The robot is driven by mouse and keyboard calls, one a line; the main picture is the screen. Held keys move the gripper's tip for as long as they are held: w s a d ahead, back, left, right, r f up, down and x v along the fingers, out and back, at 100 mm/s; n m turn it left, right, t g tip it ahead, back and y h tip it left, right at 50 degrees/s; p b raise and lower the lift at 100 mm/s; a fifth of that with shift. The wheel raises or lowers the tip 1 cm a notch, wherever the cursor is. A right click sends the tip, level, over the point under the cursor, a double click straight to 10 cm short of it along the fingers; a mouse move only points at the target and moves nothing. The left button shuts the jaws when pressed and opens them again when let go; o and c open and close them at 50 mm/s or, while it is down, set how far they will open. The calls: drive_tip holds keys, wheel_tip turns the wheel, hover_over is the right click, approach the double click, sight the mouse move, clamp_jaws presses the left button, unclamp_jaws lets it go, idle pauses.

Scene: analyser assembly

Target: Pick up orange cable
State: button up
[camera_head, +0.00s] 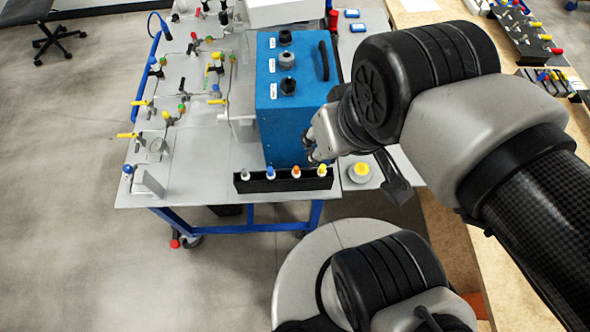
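A black holder (265,185) stands at the front edge of the grey cart top. It carries a row of plug-like cable ends: grey, blue, orange and yellow. The orange cable end (296,171) is between the blue one (270,172) and the yellow one (322,170). My gripper (311,146) is close beside the blue box's front right side, above and slightly right of the orange end in the picture. It looks apart from the holder. The fingertips are small and partly merged with the box behind, so their opening is unclear. I see nothing held.
A blue box (268,125) with black connectors and a handle stands behind the holder. A yellow-topped round item (361,171) is right of the holder. Valves and fittings cover the cart's left part. A wooden bench (450,240) is at right. Open floor lies at left.

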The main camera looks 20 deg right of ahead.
drive_tip(key=shift+w, duration=0.2)
drive_tip(key=shift+o, duration=0.7)
drive_tip(key=shift+s+f, duration=0.1)
drive_tip(key=shift+s, duration=0.05)
drive_tip(key=shift+o, duration=0.6)
drive_tip(key=w+f+g+b, duration=0.2)
drive_tip(key=w+f+b, duration=0.3)
drive_tip(key=w+f, duration=0.3)
drive_tip(key=shift+w+f+g+b, duration=0.3)
drive_tip(key=shift+w+f+g, duration=0.1)
drive_tip(key=shift+f, duration=0.25)
drive_tip(key=g+b, duration=0.2)
drive_tip(key=b, duration=0.1)
hover_over(296, 168)
wheel_tip(296, 168, down, 11)
drive_tip(key=f+b, duration=0.2)
drive_tip(key=f, duration=0.4)
drive_tip(key=f+b, duration=0.2)
drive_tip(key=f, duration=0.4)
drive_tip(key=shift+s+a+b, duration=0.15)
drive_tip(key=shift+s+b, duration=0.05)
drive_tip(key=shift+b, duration=0.1)
drive_tip(key=shift+w+d+f+b, duration=0.15)
drive_tip(key=shift+f+b, duration=0.55)
drive_tip(key=shift+f, duration=0.8)
drive_tip(key=shift+w+d+f+b, duration=0.15)
drive_tip(key=shift+f+b, duration=0.55)
drive_tip(key=shift+f, duration=0.8)
drive_tip(key=shift+a, duration=0.1)
drive_tip(key=shift+r, duration=0.1)
